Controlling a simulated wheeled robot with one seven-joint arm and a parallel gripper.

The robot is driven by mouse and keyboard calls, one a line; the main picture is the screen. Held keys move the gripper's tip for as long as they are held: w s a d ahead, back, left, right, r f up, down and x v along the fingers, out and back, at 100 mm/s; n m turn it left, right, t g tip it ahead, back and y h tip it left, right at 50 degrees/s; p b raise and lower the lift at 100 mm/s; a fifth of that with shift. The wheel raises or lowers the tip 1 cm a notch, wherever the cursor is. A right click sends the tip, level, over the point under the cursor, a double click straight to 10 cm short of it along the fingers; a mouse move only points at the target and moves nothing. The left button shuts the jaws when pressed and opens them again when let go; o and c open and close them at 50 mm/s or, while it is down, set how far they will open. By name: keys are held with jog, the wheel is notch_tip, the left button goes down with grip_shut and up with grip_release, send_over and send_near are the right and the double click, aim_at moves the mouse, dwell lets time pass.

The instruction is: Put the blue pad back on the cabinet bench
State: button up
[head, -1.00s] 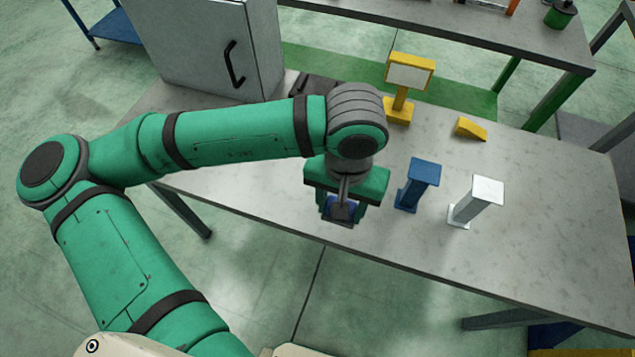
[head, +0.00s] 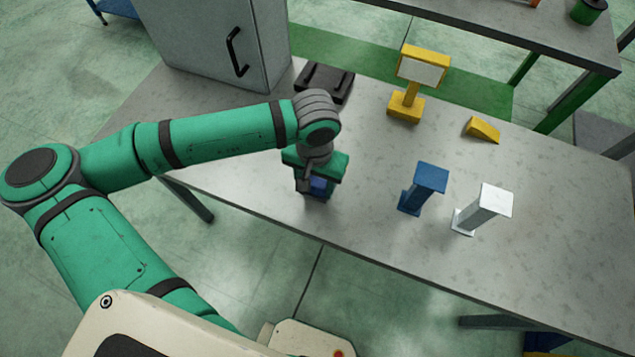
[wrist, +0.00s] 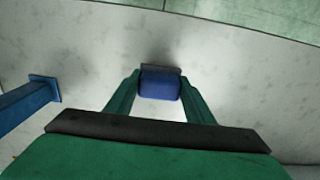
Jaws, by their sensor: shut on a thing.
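The blue pad (head: 319,184) is small and held between the fingers of my gripper (head: 317,190), mostly hidden by them in the head view. In the wrist view the blue pad (wrist: 160,84) sits between the two green fingers, with a dark grey strip along its far side. The grey cabinet bench (head: 375,165) lies under my gripper, near its front edge. A soft shadow shows on the bench by the pad; I cannot tell whether the pad touches the top.
A blue post (head: 424,187) and a white post (head: 484,208) stand to the right. A yellow stand (head: 407,97), a yellow wedge (head: 482,129) and a black tray (head: 325,82) are behind. The grey cabinet (head: 215,45) stands at the back left. Bench between gripper and blue post is clear.

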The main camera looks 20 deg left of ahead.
aim_at(315, 186)
jog(key=shift+d+f, duration=0.2)
jog(key=shift+f, duration=0.35)
jog(key=shift+s, duration=0.1)
jog(key=shift+s+a+f, duration=0.1)
jog(key=shift+a, duration=0.05)
jog(key=o, duration=1)
notch_tip(315, 186, up, 12)
jog(key=shift+r, duration=0.15)
